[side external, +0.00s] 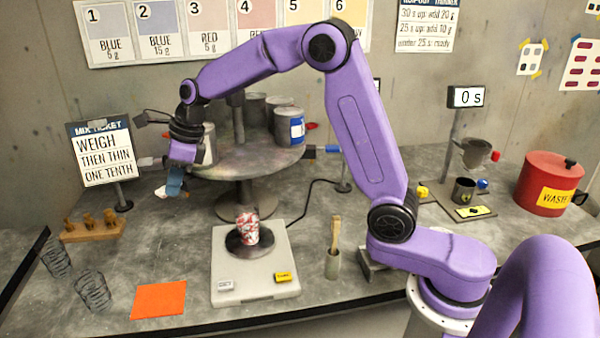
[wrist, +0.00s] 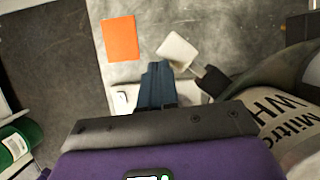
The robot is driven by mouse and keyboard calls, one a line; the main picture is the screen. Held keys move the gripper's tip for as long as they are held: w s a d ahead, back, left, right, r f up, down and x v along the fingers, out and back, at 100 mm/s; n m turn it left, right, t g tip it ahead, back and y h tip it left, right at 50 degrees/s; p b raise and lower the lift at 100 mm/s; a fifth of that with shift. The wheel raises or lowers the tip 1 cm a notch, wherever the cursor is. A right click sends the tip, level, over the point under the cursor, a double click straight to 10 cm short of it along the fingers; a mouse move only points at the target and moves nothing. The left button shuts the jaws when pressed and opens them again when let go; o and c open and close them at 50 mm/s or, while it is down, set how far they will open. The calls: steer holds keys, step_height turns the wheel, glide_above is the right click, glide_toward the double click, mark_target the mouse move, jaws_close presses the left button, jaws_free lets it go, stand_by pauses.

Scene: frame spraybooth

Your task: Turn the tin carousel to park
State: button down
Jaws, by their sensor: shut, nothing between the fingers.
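The tin carousel (side external: 270,158) is a round grey turntable on a pedestal, with a central post. Several tins stand on it, including a grey tin with a blue label (side external: 290,127). My gripper (side external: 172,190) is at the left rim of the carousel, pointing down, with its blue fingers together and empty. In the wrist view the shut fingers (wrist: 157,75) are beside a pale square tab (wrist: 178,50) with a dark piece behind it; contact cannot be told. A tin with a white label (wrist: 285,125) is close on the right. No park mark is readable.
A scale (side external: 255,285) carries a patterned cup (side external: 248,228) in front of the carousel. The mix ticket stand (side external: 101,153) is left of my gripper. An orange sheet (side external: 158,299) lies front left. A red waste bin (side external: 548,183) stands at right.

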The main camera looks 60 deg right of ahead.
steer(key=shift+m, duration=0.4)
steer(key=w, duration=0.5)
steer(key=shift+a, duration=0.15)
steer(key=shift+w+m+t+h, duration=0.3)
steer(key=shift+w+m, duration=0.1)
steer(key=shift+w, duration=0.4)
